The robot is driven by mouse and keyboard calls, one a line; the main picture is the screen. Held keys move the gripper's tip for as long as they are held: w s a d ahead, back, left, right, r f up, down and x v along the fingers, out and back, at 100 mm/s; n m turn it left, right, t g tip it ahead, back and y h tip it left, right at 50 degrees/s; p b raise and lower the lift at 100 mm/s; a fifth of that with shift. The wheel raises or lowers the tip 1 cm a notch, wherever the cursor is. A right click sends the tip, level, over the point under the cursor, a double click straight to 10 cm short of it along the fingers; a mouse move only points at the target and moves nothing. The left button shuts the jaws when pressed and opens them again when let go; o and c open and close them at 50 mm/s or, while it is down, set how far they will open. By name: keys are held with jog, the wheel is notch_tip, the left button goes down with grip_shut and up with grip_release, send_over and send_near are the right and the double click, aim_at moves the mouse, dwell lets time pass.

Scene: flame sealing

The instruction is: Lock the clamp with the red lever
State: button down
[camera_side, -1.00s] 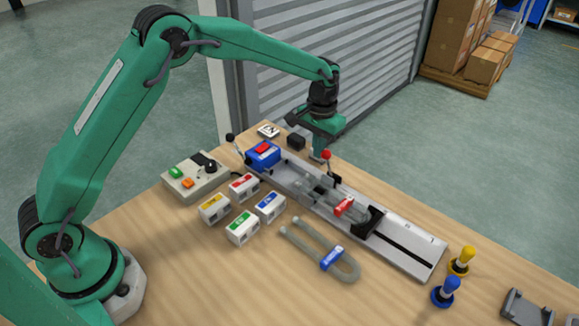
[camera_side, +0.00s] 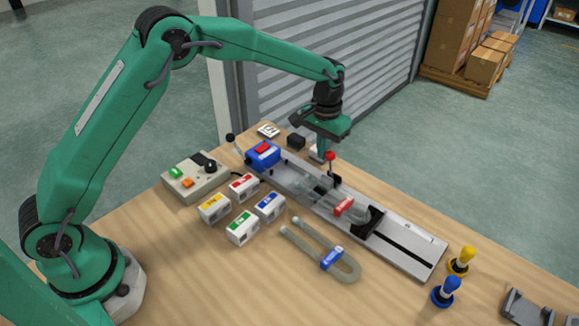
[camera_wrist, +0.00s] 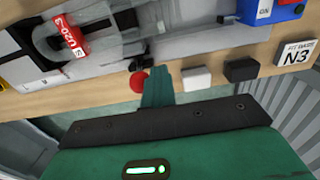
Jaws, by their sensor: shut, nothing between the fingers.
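The red lever knob (camera_side: 330,156) stands up on a dark stem at the back edge of the grey rail (camera_side: 405,249). In the wrist view the knob (camera_wrist: 138,82) is just left of my fingertips. My gripper (camera_side: 321,152) is shut and empty, pointing down behind the rail, close beside the knob; I cannot tell whether they touch. In the wrist view my gripper (camera_wrist: 157,80) shows as a green finger pair. A clear tube with a red label (camera_side: 344,206) lies along the rail by the black holder (camera_side: 368,221).
The blue unit (camera_side: 263,154) with a red button is at the rail's far left end. Several small labelled boxes (camera_side: 242,226), a control box (camera_side: 196,178) and a U-shaped tube (camera_side: 322,250) lie in front. Yellow (camera_side: 461,260) and blue (camera_side: 447,292) knobbed pieces stand at the right.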

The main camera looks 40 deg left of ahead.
jog(key=shift+s+d+f, duration=0.15)
jog(key=shift+d+f, duration=0.05)
jog(key=shift+d, duration=0.05)
jog(key=shift+d+r, duration=0.2)
jog(key=shift+d, duration=0.2)
jog(key=shift+r, duration=0.1)
jog(key=shift+d, duration=0.65)
jog(key=shift+a, duration=0.2)
jog(key=shift+a, duration=0.35)
jog(key=shift+a, duration=0.1)
dwell(0.4)
jog(key=shift+r, duration=3.9)
